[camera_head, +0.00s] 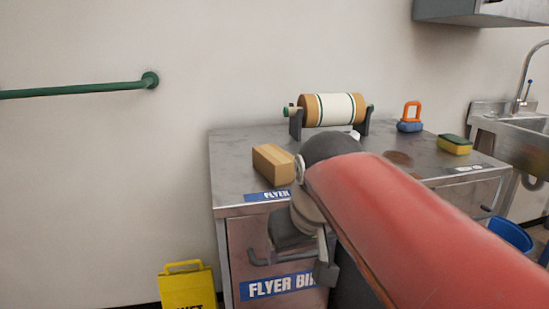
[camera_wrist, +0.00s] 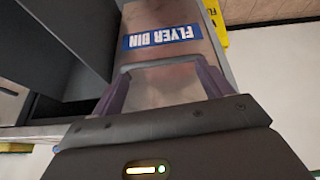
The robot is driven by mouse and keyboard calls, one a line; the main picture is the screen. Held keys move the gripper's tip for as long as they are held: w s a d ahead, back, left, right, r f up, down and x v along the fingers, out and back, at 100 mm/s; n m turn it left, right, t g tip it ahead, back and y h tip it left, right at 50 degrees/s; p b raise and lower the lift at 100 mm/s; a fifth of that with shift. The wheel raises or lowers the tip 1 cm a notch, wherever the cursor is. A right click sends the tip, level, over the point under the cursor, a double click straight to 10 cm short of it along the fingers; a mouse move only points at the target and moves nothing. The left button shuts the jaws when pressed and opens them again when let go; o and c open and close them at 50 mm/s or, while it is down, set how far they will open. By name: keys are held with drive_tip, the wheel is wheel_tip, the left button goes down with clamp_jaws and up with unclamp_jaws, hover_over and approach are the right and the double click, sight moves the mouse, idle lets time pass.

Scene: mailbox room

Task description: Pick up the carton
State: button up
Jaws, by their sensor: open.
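The carton (camera_head: 273,165) is a small tan-brown box. It lies on the left front part of the grey metal counter (camera_head: 236,150), close to the front edge. My gripper (camera_wrist: 165,82) is open with nothing held between its fingers. In the head view it hangs below the counter top, in front of the flyer bin face, lower than the carton and apart from it. My red arm hides part of the counter and of the gripper. The carton cannot be made out in the wrist view.
A paper roll (camera_head: 336,108) on a stand is at the counter's back. A blue-and-orange object (camera_head: 410,117) and a sponge (camera_head: 454,145) lie to the right, near a sink (camera_head: 520,124). A yellow floor sign (camera_head: 187,287) stands left of the bin. A green rail (camera_head: 80,90) is on the wall.

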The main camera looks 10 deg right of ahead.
drive_tip(key=shift+n, duration=0.4)
drive_tip(key=w+r, duration=0.9)
drive_tip(key=shift+w+r+p, duration=0.25)
drive_tip(key=shift+r+p, duration=0.05)
drive_tip(key=shift+r, duration=0.1)
drive_tip(key=y, duration=0.1)
approach(275, 153)
drive_tip(key=f, duration=0.1)
drive_tip(key=w+f, duration=0.1)
drive_tip(key=shift+d+f+n+g, duration=0.2)
drive_tip(key=shift+f+n+g, duration=0.15)
drive_tip(key=shift+n+g, duration=0.05)
drive_tip(key=shift+w, duration=0.2)
drive_tip(key=shift+w+f, duration=0.15)
drive_tip(key=shift+f, duration=0.1)
drive_tip(key=shift+a+b+x, duration=0.2)
drive_tip(key=shift+b+x, duration=0.35)
drive_tip(key=shift+x, duration=1.15)
drive_tip(key=shift+a+b+x, duration=0.15)
drive_tip(key=shift+b+x, duration=0.4)
drive_tip(key=shift+x, duration=1.2)
drive_tip(key=shift+w+f, duration=0.15)
drive_tip(key=c, duration=1.1)
drive_tip(key=shift+o, duration=0.2)
